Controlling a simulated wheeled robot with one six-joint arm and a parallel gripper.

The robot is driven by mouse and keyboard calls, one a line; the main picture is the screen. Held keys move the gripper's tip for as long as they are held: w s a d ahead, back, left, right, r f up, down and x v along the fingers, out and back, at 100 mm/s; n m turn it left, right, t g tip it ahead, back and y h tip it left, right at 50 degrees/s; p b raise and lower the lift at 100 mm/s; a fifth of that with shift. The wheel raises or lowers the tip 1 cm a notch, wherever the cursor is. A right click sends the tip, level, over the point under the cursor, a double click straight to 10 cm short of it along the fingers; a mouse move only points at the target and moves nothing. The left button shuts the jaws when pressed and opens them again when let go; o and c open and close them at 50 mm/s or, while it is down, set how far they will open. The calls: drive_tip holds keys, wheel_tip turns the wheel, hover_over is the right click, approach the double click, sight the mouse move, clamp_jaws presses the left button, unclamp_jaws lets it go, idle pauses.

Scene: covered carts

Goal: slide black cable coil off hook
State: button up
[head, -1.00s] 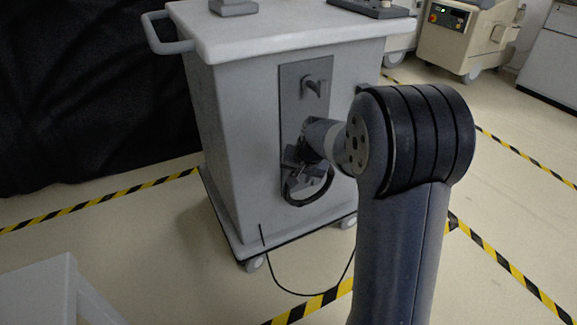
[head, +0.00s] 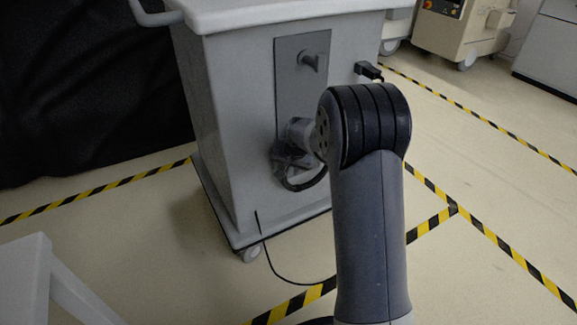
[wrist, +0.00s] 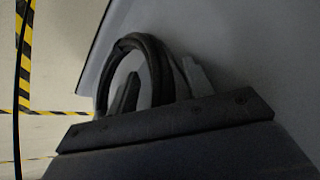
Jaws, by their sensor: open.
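The black cable coil (head: 304,184) hangs low on the dark panel (head: 303,100) of the grey cart (head: 235,130). In the head view its upper part is hidden behind my gripper (head: 288,163). In the wrist view the coil (wrist: 153,58) is a thick ring rising beyond the gripper's dark bar. My open gripper (wrist: 158,82) has a dark finger inside the ring and a paler finger on its right, with the coil's right side seemingly between them. I cannot tell whether they touch it. One hook (head: 312,60) is bare higher on the panel. The hook at the coil is hidden.
A black plug (head: 368,70) sticks out from the cart's right side. A thin black cable (head: 275,272) runs down to the floor. A white stand (head: 30,275) is at the lower left. Black-yellow tape (head: 430,225) marks the floor, open at right.

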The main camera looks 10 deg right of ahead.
clamp_jaws()
drive_tip(key=c, duration=0.6)
unclamp_jaws()
clamp_jaws()
drive_tip(key=shift+r, duration=0.15)
drive_tip(key=shift+r+p, duration=0.5)
drive_tip(key=shift+p, duration=0.1)
drive_tip(key=s+d+b, duration=0.2)
drive_tip(key=s+d, duration=0.1)
drive_tip(key=s, duration=0.6)
drive_tip(key=shift+s+b, duration=0.2)
drive_tip(key=shift+b, duration=0.2)
